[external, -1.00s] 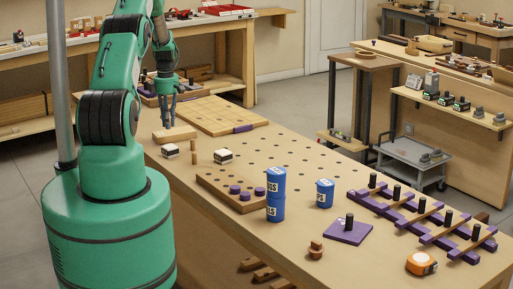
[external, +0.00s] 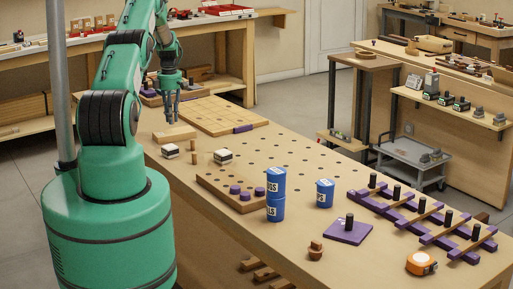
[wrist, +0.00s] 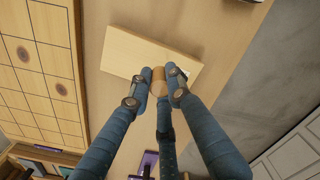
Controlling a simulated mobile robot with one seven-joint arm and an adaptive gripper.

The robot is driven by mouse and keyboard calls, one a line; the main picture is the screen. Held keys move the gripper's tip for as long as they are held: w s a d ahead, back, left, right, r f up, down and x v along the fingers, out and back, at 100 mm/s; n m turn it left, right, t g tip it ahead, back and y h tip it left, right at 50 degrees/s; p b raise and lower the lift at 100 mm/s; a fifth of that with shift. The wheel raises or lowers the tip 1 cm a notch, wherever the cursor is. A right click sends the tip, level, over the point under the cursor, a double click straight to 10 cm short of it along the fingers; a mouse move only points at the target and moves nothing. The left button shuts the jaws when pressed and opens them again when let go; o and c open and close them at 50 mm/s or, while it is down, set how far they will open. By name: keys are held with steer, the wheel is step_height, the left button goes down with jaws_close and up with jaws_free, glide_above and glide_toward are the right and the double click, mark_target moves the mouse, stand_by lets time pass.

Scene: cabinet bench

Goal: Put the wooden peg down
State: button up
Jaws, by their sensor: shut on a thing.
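My gripper (wrist: 158,80) is shut on a wooden peg (wrist: 157,88), a short light-brown piece seen between the fingertips in the wrist view. The fingers show from above in the external view (external: 172,113), over the far left part of the bench, but the peg cannot be made out there. A pale wooden block (external: 174,135) lies just below the fingers; it also shows in the wrist view (wrist: 135,52), behind the fingertips. Whether the peg touches the block cannot be told.
A grid board (external: 215,113) lies beside the block. Black-and-white blocks (external: 170,151) and a small upright wooden piece (external: 194,153) stand in front. Blue cans (external: 276,190) and a purple rack (external: 425,220) stand further right. The holed bench top between is mostly clear.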

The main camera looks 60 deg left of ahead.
steer(key=shift+f, duration=0.1)
steer(key=shift+f, duration=1.65)
steer(key=shift+f, duration=0.15)
steer(key=o, duration=0.8)
step_height(320, 180, up, 12)
steer(key=shift+r, duration=0.1)
steer(key=shift+r, duration=0.1)
stand_by(0.3)
